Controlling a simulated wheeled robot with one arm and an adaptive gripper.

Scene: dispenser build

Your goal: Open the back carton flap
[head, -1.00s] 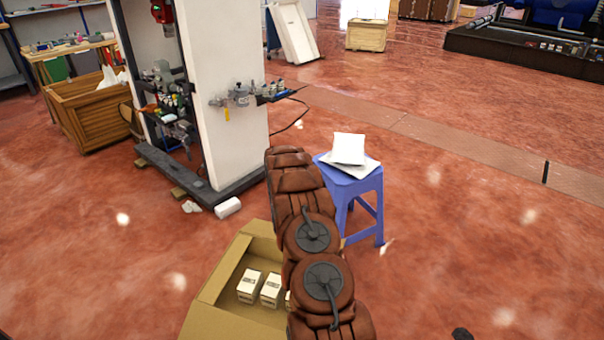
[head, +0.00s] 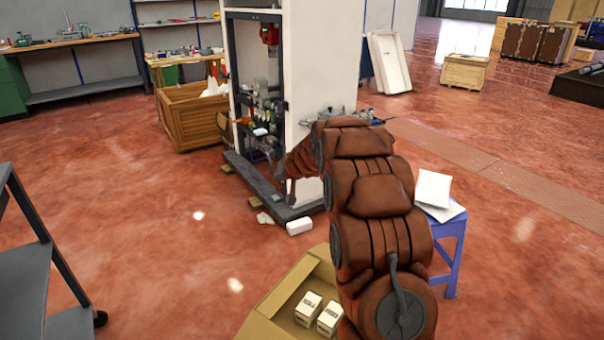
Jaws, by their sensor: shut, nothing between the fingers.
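The open brown cardboard carton (head: 283,290) is at the bottom of the head view, with small white boxes (head: 309,309) inside. Its left and rear edges show. My arm covers its right side, and the frame cuts off its front. I cannot make out clearly which panel is the back flap or how it is folded. My brown arm crosses above the carton and reaches up and left. My gripper (head: 291,192) is small and dark at the arm's far end, in front of the white machine. It appears shut and empty, apart from the carton in the picture.
A tall white machine (head: 318,65) on a dark base stands behind the carton. A blue stool (head: 450,240) with white sheets is right of my arm. A grey cart (head: 22,285) stands at the left edge. The red floor between cart and carton is clear.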

